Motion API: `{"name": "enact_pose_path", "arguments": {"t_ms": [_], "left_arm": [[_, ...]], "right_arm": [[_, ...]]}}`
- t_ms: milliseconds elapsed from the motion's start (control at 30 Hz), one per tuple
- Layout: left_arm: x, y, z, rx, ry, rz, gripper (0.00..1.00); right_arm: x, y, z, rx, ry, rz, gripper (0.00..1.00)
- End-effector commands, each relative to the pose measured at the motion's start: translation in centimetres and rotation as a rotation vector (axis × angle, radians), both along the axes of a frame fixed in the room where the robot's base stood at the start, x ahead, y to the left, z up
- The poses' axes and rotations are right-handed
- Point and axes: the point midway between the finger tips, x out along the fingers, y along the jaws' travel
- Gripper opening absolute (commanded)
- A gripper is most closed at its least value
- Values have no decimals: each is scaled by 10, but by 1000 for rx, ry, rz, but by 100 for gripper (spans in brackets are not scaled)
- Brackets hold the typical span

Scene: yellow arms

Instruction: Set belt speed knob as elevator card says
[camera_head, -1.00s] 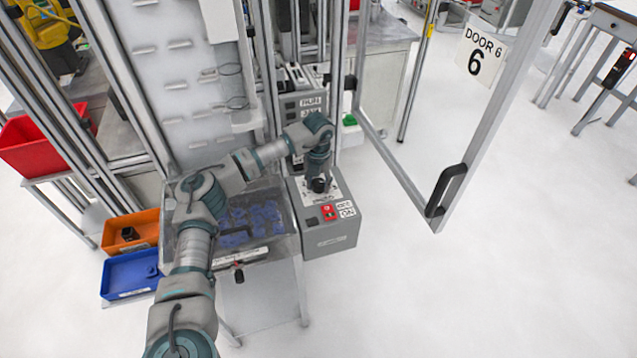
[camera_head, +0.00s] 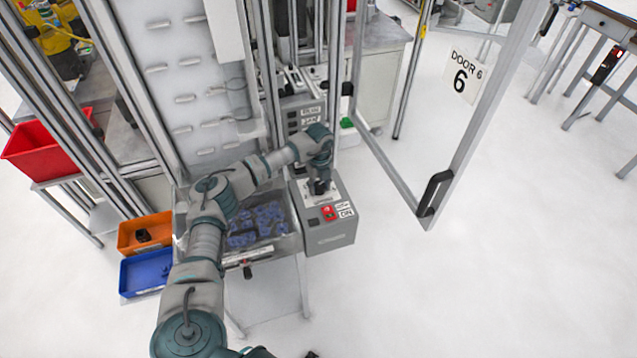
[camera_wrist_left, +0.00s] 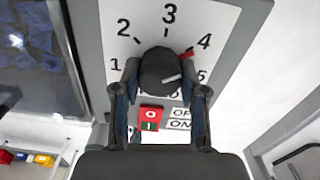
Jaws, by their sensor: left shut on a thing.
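The belt speed knob (camera_wrist_left: 160,68) is a dark round knob on a white dial with the numbers 1 to 5, in the left wrist view. A red pointer (camera_wrist_left: 187,53) at its edge aims at about the 4. A light line also shows on its face. My left gripper (camera_wrist_left: 163,96) has a finger on each side of the knob and is shut on it. In the head view my left gripper (camera_head: 320,186) reaches down onto the top of the grey control box (camera_head: 327,237) and hides the knob. I can make out no readable elevator card.
Red and green buttons (camera_wrist_left: 151,120) marked 0 and 1 sit just below the knob. A hopper of blue parts (camera_head: 255,222) stands left of the box, with orange (camera_head: 128,229) and blue (camera_head: 140,277) bins further left. The open door 6 (camera_head: 463,78) stands right.

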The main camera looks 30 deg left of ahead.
Motion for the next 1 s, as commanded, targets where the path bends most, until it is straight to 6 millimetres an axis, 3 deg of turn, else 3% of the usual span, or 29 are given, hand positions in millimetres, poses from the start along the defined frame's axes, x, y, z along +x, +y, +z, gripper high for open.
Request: {"name": "enact_pose_path", "arguments": {"t_ms": [167,800,833,900,1000], "left_arm": [[1,0,2,0,-2,78,8],[2,0,0,1,-4,129,8],[2,0,0,1,-4,129,47],[2,0,0,0,-4,128,65],[1,0,0,1,-3,128,68]], "right_arm": [[-20,-4,2,-2,9,3,40],[-19,-4,5,-2,10,3,40],[-19,-4,5,-2,10,3,40],[-19,-4,5,-2,10,3,40],[-19,-4,5,-2,10,3,40]]}}
